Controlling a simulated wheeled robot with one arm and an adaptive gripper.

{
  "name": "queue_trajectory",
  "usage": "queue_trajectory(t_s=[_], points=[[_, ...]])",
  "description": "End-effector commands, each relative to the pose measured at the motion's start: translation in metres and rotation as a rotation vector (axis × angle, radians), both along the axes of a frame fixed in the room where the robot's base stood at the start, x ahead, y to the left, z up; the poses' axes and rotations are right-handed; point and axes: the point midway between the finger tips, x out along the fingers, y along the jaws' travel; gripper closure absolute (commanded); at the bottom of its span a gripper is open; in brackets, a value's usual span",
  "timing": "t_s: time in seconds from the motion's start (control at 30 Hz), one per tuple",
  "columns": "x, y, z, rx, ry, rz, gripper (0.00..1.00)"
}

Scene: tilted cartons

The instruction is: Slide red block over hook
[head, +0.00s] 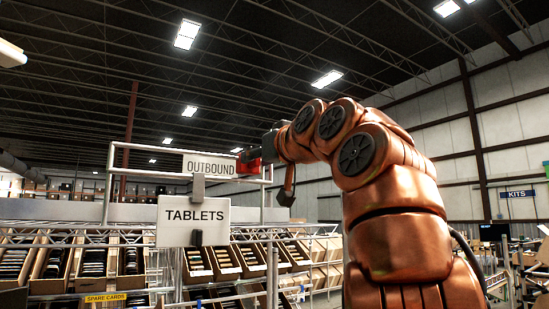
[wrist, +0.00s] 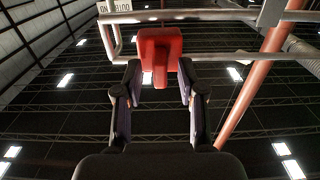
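The red block (head: 248,160) is at the end of my arm, by the right end of the OUTBOUND sign. In the wrist view the red block (wrist: 160,42) sits between the tips of my gripper (wrist: 160,72). Both fingertips meet its lower side edges, and a narrower red part extends down between them. In the head view my gripper (head: 262,156) is small and partly merged with the block. The block is raised, close to the pale rail frame (head: 150,147); contact with it cannot be told. I cannot clearly make out a hook.
The OUTBOUND sign (head: 209,165) is on the frame. The TABLETS sign (head: 193,221) hangs below from a grey bracket (head: 198,187). Racks of tilted cartons (head: 90,262) stand lower down. In the wrist view a metal rail (wrist: 200,15) crosses just beyond the block.

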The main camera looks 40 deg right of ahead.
Motion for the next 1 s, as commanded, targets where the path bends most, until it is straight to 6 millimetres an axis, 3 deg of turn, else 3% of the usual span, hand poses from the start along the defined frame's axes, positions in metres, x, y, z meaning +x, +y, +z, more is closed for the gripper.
queue_trajectory(t_s=[0.17,0.53,1.0], points=[[-0.0004,-0.0005,-0.0003,0.0,0.0,-0.002,0.62],[-0.0009,-0.0015,-0.0003,-0.001,0.0,-0.004,1.0],[-0.0009,-0.0015,-0.0003,-0.001,0.0,-0.004,1.0]])
